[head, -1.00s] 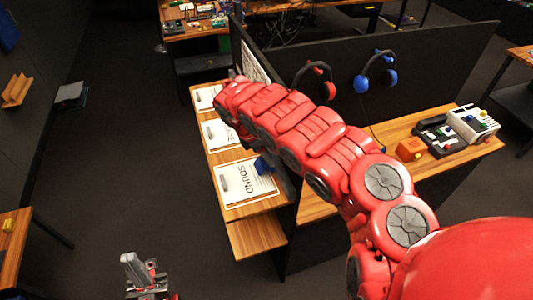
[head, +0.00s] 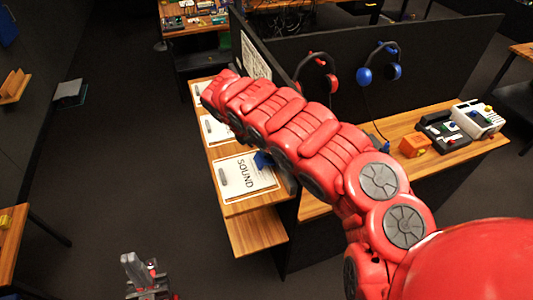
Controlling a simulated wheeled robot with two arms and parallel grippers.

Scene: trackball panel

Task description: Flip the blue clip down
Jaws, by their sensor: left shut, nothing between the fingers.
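A small blue piece (head: 263,160), which looks like the blue clip, shows at the upper right edge of the sheet marked SOUND (head: 246,178), close beside my red right arm in the picture. It is too small to tell whether it stands up or lies down. My left gripper (head: 142,270) is low at the left of the head view, over the dark floor, shut and empty, well apart from the blue piece. The end of my right arm reaches to the far end of the narrow wooden shelf, and its gripper is hidden.
Two more sheets (head: 215,130) lie farther along the shelf. A dark partition (head: 440,65) carries a red headset (head: 318,72) and a blue headset (head: 380,64). An orange box (head: 414,145) and devices (head: 476,118) stand on the right desk.

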